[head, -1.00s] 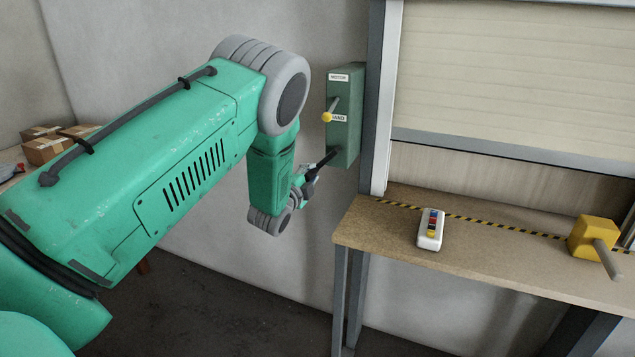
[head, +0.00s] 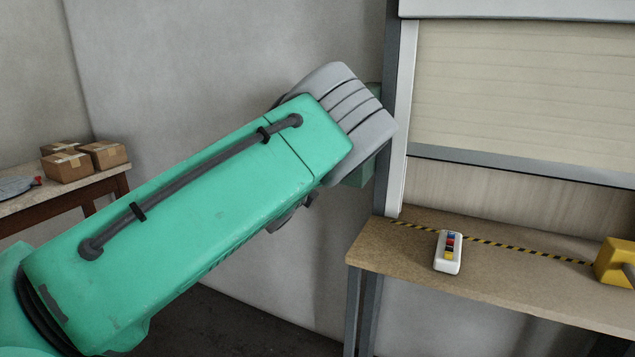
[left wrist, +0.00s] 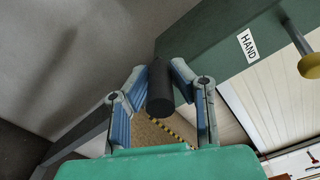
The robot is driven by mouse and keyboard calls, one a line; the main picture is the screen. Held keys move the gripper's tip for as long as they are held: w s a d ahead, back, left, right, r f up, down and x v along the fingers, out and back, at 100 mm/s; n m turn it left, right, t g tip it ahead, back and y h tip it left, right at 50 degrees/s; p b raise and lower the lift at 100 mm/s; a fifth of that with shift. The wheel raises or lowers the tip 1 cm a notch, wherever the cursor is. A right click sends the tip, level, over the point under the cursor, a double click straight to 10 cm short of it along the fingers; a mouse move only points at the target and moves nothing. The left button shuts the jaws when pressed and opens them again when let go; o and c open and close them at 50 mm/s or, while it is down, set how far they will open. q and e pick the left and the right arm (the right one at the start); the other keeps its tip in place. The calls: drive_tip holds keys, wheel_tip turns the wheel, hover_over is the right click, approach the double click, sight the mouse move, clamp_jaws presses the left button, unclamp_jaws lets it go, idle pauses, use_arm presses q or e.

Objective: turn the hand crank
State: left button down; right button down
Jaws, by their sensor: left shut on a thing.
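In the left wrist view, my left gripper (left wrist: 163,78) is shut on the black cylindrical grip of the hand crank (left wrist: 160,98), with one blue-padded finger on each side. The rest of the crank cannot be made out. The green box (left wrist: 210,57) with a "HAND" label (left wrist: 248,45) fills the upper right, and a yellow-knobbed lever (left wrist: 311,66) sticks out of it. In the head view my green left arm covers the crank and most of the green box (head: 361,174). My right gripper is in neither view.
A roller shutter (head: 520,95) stands right of the box. Below it, a wooden counter (head: 400,255) carries a white push-button control (head: 448,252) and a yellow block (head: 616,260). Cardboard boxes (head: 68,166) sit on a table at the far left.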

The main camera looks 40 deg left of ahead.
use_arm(q)
drive_tip(key=shift+d, duration=0.15)
idle(0.3)
drive_tip(key=c, duration=1.4)
unclamp_jaws()
drive_tip(key=v, duration=1.2)
drive_tip(key=shift+w+f, duration=0.1)
